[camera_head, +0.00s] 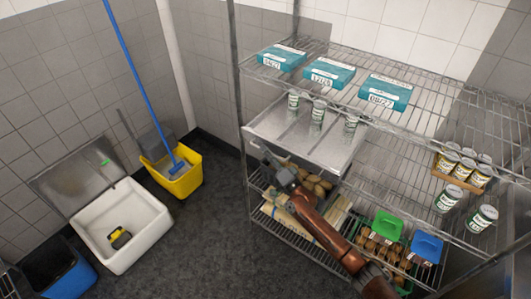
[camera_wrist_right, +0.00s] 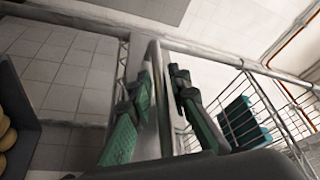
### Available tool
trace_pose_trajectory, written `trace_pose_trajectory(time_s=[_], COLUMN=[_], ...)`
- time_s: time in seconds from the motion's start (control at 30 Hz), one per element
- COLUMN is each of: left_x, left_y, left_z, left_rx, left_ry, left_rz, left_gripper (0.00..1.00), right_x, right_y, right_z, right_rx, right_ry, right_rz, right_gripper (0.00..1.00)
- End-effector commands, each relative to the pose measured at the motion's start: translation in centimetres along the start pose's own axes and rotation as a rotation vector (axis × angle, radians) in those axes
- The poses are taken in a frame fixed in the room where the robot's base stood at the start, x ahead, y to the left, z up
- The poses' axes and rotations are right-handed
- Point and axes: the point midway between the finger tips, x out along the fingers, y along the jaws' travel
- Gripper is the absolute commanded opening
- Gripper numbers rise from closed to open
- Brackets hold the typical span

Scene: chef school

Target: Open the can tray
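The can tray (camera_head: 290,148) is a pale metal tray on the middle shelf level, at its left end. Several upright white-and-green cans (camera_head: 318,112) stand at its back. My right gripper (camera_head: 267,158) is at the tray's front edge, left of its middle. In the right wrist view my right gripper (camera_wrist_right: 160,95) has its two green-padded fingers apart, with a pale upright edge or bar showing between them. I cannot tell whether they touch it. My left gripper is in neither view.
Teal boxes (camera_head: 330,73) lie on the top shelf. More cans (camera_head: 447,198) stand on the right of the middle shelf. Crates with green (camera_head: 387,226) and blue (camera_head: 427,247) pieces are below. A white bin (camera_head: 128,245) and yellow bucket (camera_head: 183,183) stand on the floor at left.

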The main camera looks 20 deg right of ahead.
Motion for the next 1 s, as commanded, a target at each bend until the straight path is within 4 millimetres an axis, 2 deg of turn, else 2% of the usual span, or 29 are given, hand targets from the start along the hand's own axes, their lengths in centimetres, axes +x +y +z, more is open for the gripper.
trace_pose_trajectory(time_s=[0.3,0.57,1.0], left_x=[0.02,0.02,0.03], left_y=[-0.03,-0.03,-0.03], left_z=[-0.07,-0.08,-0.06], left_rx=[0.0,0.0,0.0], left_ry=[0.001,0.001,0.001], left_rz=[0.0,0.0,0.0], left_gripper=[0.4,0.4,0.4], right_x=[0.33,0.34,0.31], right_y=[-0.01,-0.02,0.0], right_z=[0.07,0.09,0.07], right_rx=[0.0,0.0,0.0], right_ry=[-0.001,-0.001,-0.001], right_rz=[0.0,0.0,0.0], right_gripper=[0.17,0.0,0.0])
